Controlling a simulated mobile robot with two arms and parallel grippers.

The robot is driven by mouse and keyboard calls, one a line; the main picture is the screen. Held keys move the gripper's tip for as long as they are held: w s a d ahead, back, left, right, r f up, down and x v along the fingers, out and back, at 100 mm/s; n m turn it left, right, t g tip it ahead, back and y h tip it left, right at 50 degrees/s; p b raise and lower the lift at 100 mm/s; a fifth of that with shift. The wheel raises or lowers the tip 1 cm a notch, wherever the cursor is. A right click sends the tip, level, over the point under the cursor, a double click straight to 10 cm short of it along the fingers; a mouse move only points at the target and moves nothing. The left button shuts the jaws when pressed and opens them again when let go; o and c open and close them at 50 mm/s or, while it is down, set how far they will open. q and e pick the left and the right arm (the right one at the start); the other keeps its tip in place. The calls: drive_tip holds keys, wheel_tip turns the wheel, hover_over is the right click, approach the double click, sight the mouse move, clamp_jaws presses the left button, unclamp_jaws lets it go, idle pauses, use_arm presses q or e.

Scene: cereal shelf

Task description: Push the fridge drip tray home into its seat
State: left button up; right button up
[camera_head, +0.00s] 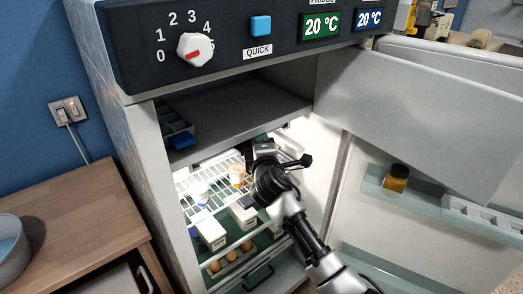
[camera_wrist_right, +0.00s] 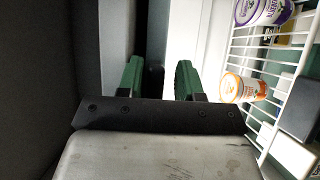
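The fridge stands open, with its inside lit. A pale strip (camera_head: 208,158) shows under the dark grey floor of the upper compartment; I cannot tell for sure whether it is the drip tray. My right gripper (camera_head: 283,158) is inside the fridge, just below that compartment at the right, and its arm hides part of the inside. In the wrist view its two green-padded fingers (camera_wrist_right: 160,80) stand apart, with pale and dark surfaces beyond them. I see nothing clearly held. My left gripper is not in view.
A white wire shelf (camera_head: 213,180) holds an orange-labelled cup (camera_head: 237,175) and other food. White cartons (camera_head: 211,233) and eggs (camera_head: 230,255) are below. The open fridge door (camera_head: 430,220) bounds the right side. A blue tray (camera_head: 178,130) sits in the upper compartment.

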drive_tip(key=shift+s+r, duration=0.2)
drive_tip(key=shift+r, duration=0.2)
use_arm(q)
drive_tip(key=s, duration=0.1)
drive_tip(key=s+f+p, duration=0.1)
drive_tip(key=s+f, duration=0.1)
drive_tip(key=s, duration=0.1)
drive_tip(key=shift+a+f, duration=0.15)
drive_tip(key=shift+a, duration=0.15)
use_arm(e)
drive_tip(key=s+d, duration=0.1)
drive_tip(key=s, duration=0.9)
drive_tip(key=shift+s+d+f, duration=0.2)
drive_tip(key=shift+f, duration=0.15)
